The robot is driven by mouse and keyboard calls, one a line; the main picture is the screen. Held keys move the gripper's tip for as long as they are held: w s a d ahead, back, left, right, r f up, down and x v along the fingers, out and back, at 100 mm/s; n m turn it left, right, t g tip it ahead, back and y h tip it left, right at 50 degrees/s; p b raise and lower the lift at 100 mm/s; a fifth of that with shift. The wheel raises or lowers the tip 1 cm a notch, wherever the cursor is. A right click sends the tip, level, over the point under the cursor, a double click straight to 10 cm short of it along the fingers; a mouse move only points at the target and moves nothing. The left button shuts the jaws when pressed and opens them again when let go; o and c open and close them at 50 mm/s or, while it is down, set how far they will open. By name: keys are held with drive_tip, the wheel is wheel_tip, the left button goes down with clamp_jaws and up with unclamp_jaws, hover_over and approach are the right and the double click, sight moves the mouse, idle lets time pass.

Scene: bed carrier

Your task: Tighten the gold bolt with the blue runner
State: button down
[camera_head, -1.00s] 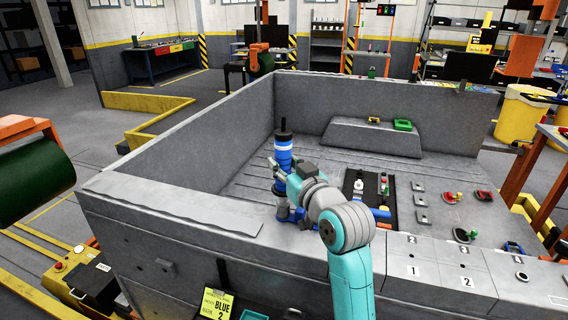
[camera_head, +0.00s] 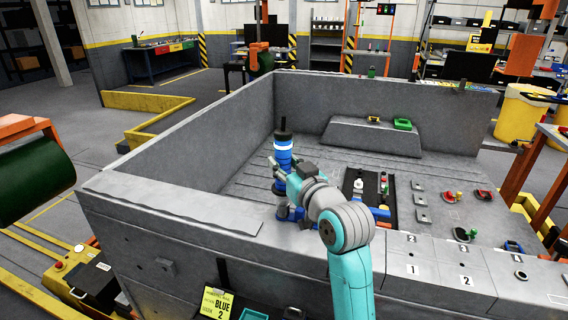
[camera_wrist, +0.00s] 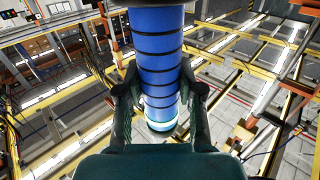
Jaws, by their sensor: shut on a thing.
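The blue runner (camera_head: 284,160) is a tall blue cylinder with dark bands, a pale ring and a black top. It stands about upright above the grey carrier bed, near its front wall. My gripper (camera_head: 278,172) is shut on it from the right side. In the wrist view the blue runner (camera_wrist: 158,60) runs between both fingers of my gripper (camera_wrist: 160,98), with a pale ring at its lower end in the picture. I cannot pick out the gold bolt. The runner's contact with anything below is hidden by my gripper and wrist.
The grey carrier (camera_head: 180,160) has high walls at left and back. A dark tool tray (camera_head: 375,195) lies right of my wrist, with small coloured parts (camera_head: 452,196) beyond it. The bed behind the runner looks clear.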

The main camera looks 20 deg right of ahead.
sight(287, 139)
drive_tip(key=shift+w+f, duration=0.1)
drive_tip(key=shift+f, duration=0.2)
drive_tip(key=shift+r, duration=3.75)
